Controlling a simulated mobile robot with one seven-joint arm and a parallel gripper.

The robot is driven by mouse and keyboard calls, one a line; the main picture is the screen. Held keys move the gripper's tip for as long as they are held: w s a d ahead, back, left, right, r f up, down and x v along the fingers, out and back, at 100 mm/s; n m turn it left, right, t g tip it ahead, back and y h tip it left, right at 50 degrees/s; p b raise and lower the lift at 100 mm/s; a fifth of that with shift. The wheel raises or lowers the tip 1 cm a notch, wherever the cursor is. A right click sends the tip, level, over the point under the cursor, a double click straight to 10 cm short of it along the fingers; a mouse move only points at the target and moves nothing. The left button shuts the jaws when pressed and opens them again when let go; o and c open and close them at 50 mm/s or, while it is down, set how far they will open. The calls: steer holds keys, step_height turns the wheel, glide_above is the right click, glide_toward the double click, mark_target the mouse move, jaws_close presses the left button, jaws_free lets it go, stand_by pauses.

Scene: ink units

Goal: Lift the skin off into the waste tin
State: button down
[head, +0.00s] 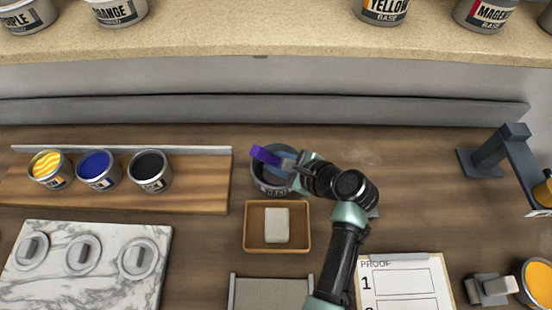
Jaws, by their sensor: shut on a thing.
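A dark grey round tin (258,185) stands at the middle of the bench, its label partly hidden and hard to read; it looks like the waste tin. My gripper (288,164) is over this tin, shut on a purple bar-shaped thing (265,156) that sticks out to the left above the rim. Its far end and whether it touches the tin are hard to tell. Three open tins stand on a wooden board at left: yellow (48,165) with a wavy, wrinkled-looking surface, blue (97,166), and black (150,168). My arm hides the tin's right side.
A wooden tray (248,239) with a pale block (277,225) lies in front of the tin. A marble slab (60,290) with three lids is at front left. A clipboard (404,270), orange tin (538,282) and dark stand (500,150) are right. A shelf (260,40) overhangs the back.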

steer(key=shift+f+b, duration=0.3)
steer(key=shift+f, duration=0.45)
steer(key=shift+p, duration=0.35)
stand_by(0.5)
steer(key=shift+s+f+p, duration=0.1)
steer(key=shift+f+p, duration=0.05)
steer(key=shift+p, duration=0.65)
stand_by(2.1)
step_height(320, 180, up, 12)
steer(key=p, duration=1.2)
steer(key=shift+f, duration=0.15)
